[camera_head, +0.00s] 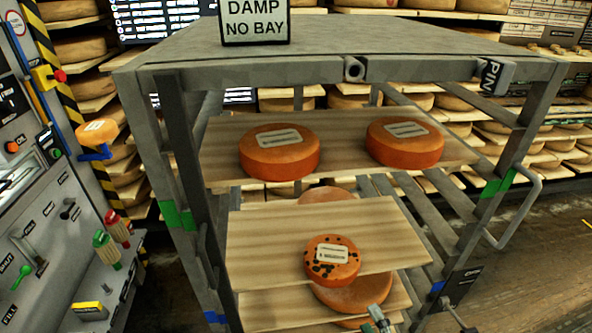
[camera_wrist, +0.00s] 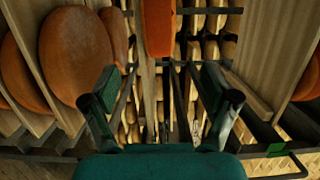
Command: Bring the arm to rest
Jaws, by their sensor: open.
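My gripper (camera_wrist: 160,82) shows in the wrist view with its two dark fingers wide apart. Nothing is held between them. Past the fingertips are the rack's bars, with shelves of cheese far behind. In the head view only what look like its finger ends show at the bottom edge, in front of the rack (camera_head: 260,71); the rest of the arm is out of view.
Two orange wheels (camera_head: 279,151) (camera_head: 405,142) lie on the upper board (camera_head: 345,155). A dark-spotted wheel (camera_head: 332,260) lies on the board below (camera_head: 270,235). A brown wheel (camera_wrist: 75,55) is left in the wrist view. Floor is clear at right.

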